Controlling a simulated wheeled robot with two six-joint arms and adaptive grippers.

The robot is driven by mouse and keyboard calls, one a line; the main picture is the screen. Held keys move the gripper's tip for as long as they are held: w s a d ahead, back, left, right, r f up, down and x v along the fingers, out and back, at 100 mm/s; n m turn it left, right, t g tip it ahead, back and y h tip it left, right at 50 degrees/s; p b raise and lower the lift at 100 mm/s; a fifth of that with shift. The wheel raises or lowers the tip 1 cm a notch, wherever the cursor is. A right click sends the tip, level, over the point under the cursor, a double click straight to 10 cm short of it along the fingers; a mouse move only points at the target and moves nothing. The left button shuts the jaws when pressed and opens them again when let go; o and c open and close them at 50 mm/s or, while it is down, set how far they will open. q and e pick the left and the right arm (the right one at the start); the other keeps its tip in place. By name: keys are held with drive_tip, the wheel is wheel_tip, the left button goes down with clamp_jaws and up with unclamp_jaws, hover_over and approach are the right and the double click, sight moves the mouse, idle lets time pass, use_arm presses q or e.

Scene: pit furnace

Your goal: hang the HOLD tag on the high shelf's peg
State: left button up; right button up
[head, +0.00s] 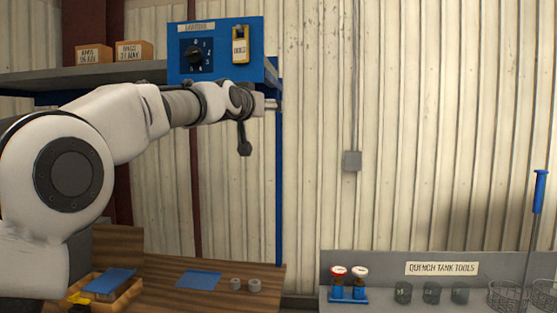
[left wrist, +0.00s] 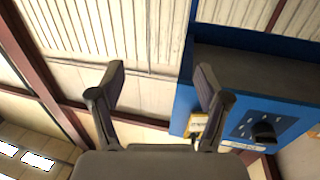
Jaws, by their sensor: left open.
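The HOLD tag (head: 240,46), yellow with a white lettered plate, hangs upright against the right part of a blue panel's front (head: 216,70). In the left wrist view the tag (left wrist: 198,124) shows partly behind one finger. The peg itself cannot be made out. My left gripper (head: 244,147) is below the panel's right part, apart from the tag in the head view. In the left wrist view its two fingers (left wrist: 158,82) are spread wide with nothing between them. My right gripper is not in view.
The panel carries a black dial (head: 195,54) and stands at the end of a high grey shelf (head: 70,76) with two cardboard boxes (head: 114,52). Below are a wooden bench (head: 160,270) and a grey tool counter (head: 385,263). The space right of the panel is free.

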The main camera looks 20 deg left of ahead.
use_arm(q)
drive_tip(key=w+d+f+g, duration=0.1)
drive_tip(key=w+f, duration=0.3)
drive_tip(key=f, duration=0.9)
drive_tip(key=w+d+f+g, duration=0.1)
drive_tip(key=w+d+f, duration=0.15)
drive_tip(key=f, duration=1.05)
drive_tip(key=s+f+g, duration=0.2)
drive_tip(key=f+g, duration=0.1)
drive_tip(key=f, duration=1.2)
drive_tip(key=s+f+g, duration=0.2)
drive_tip(key=s+f, duration=0.1)
drive_tip(key=f, duration=1.2)
drive_tip(key=s+f+g, duration=0.6)
drive_tip(key=s+f, duration=1.4)
drive_tip(key=f, duration=0.4)
drive_tip(key=s+d+f+g, duration=0.1)
drive_tip(key=s+f+g, duration=0.3)
drive_tip(key=s, duration=0.9)
drive_tip(key=s+d+g, duration=0.1)
drive_tip(key=s, duration=1.8)
drive_tip(key=shift+r, duration=0.4)
drive_tip(key=shift+d, duration=0.1)
